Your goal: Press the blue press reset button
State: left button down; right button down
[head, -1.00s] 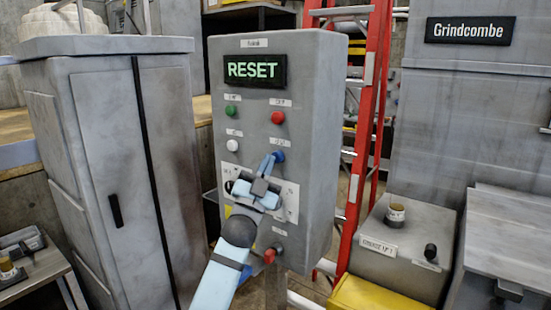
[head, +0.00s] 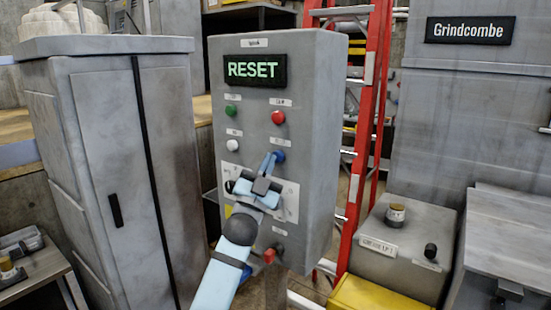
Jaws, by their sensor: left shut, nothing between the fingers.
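The blue button (head: 279,157) sits on the front of a grey control box (head: 320,130), low on the right of its button group. My left gripper (head: 269,160) is shut and empty. Its fingertips are at the left edge of the blue button; I cannot tell whether they touch it. A display (head: 255,70) on the box reads "RESET" in green letters. My right gripper is not in view.
Nearby on the box are a green button (head: 231,110), a red button (head: 278,118) and a white button (head: 233,146). A grey cabinet (head: 95,150) stands left. A red ladder (head: 367,120) stands behind on the right.

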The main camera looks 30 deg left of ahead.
pick_arm(q)
jog(key=shift+w, duration=0.25)
jog(key=shift+w+d, duration=0.1)
jog(key=shift+w, duration=0.4)
dwell(0.7)
jog(key=shift+s, duration=0.9)
jog(key=shift+s, duration=0.1)
jog(key=s, duration=0.4)
jog(key=shift+s+a+p, duration=0.3)
jog(key=shift+s+p, duration=0.1)
dwell(0.6)
